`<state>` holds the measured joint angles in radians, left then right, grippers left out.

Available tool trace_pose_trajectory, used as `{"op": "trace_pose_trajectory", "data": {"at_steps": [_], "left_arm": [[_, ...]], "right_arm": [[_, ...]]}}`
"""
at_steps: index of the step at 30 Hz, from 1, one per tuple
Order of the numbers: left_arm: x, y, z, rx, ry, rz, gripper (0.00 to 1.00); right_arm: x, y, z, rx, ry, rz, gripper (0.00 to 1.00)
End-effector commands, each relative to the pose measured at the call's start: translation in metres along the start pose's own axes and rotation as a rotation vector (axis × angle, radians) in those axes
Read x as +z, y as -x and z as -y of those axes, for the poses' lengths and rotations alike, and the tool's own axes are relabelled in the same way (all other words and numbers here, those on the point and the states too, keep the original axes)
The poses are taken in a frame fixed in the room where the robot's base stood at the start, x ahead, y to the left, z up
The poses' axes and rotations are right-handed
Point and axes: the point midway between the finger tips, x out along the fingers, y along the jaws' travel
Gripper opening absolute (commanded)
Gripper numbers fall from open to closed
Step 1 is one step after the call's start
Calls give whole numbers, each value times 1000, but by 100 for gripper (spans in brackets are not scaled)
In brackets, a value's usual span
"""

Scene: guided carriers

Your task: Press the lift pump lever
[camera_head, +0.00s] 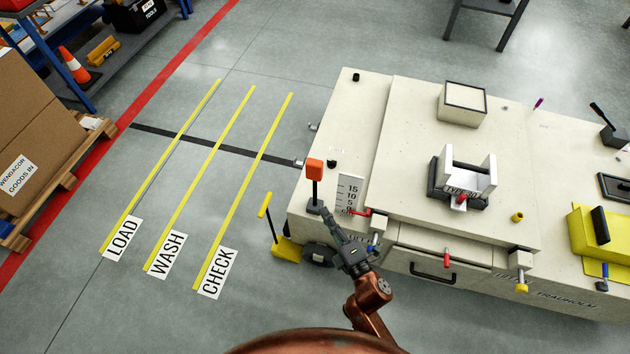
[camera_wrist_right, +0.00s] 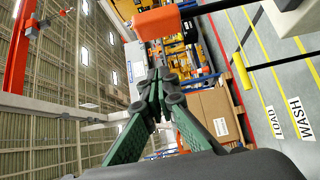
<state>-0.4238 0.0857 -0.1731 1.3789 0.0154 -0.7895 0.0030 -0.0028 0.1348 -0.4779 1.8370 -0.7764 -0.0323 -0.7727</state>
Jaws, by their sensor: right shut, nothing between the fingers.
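A lever with an orange pad (camera_head: 314,169) on a dark stem stands at the left front corner of the cream machine (camera_head: 345,95), beside a white scale plate (camera_head: 349,190) marked 15, 10, 5. It appears to be the lift pump lever. My right gripper (camera_head: 317,209) is shut and empty, its tip near the base of that stem in the head view. In the wrist view the orange pad (camera_wrist_right: 157,22) is just beyond the shut fingertips (camera_wrist_right: 151,62); I cannot tell whether they touch. My left gripper is not in view.
A yellow T-handle (camera_head: 264,205) on a black rod rises from a yellow foot (camera_head: 287,249) left of the machine. Red, blue and yellow clamps line the machine's front edge. The floor with the LOAD, WASH and CHECK lanes (camera_head: 170,220) is clear.

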Motion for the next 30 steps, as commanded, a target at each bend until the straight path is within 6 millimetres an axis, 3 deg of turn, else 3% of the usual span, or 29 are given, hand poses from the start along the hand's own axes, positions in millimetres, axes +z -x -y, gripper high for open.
{"op": "trace_pose_trajectory", "data": {"at_steps": [8,16,24,30], "left_arm": [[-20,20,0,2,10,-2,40],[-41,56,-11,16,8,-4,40],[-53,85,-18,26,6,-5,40],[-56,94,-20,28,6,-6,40]], "right_arm": [[-1,-47,3,1,0,-3,0],[-1,-98,3,0,-2,-2,0],[23,-119,3,-2,0,-1,0],[28,-124,2,-2,-2,0,0]]}}
